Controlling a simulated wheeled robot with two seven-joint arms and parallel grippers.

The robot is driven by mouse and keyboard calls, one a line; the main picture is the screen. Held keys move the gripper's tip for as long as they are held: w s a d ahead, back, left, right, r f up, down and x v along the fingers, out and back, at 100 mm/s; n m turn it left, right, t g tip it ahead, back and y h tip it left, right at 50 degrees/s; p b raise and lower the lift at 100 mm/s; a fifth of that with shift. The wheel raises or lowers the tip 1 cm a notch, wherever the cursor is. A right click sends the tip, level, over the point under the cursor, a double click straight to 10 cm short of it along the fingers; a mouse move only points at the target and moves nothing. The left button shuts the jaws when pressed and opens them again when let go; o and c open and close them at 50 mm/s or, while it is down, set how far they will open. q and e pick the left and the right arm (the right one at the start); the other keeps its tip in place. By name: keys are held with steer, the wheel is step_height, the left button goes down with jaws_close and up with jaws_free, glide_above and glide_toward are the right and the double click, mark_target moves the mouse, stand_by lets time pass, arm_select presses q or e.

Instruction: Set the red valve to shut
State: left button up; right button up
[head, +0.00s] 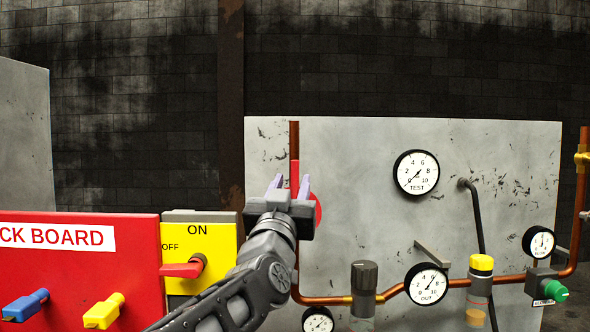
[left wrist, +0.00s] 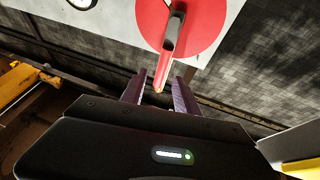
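The red valve has a red lever handle (head: 295,174) that stands upright along the vertical copper pipe in the head view. Its red round plate (head: 318,211) is partly hidden behind my left gripper (head: 290,184). The left wrist view shows the plate (left wrist: 207,22), a dark hub and the lever (left wrist: 164,66). The lever's tip reaches between the two purple fingers of my left gripper (left wrist: 158,92). The fingers are open, with a gap visible beside the lever; contact cannot be told. No shut marking is readable. My right gripper is not in view.
A yellow ON/OFF box (head: 224,258) with another red handle (head: 181,270) and a red lock board (head: 100,262) stand left of my arm. The grey panel (head: 345,180) carries gauges, a dark knob (head: 364,275), a yellow-capped part (head: 481,264) and a green knob (head: 556,290).

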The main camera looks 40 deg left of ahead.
mark_target(294, 176)
arm_select(q)
steer(key=p+x, duration=0.1)
steer(key=x, duration=0.3)
steer(key=shift+w+a, duration=0.15)
steer(key=shift+w, duration=0.1)
steer(key=shift+c, duration=0.4)
jaws_close()
stand_by(0.8)
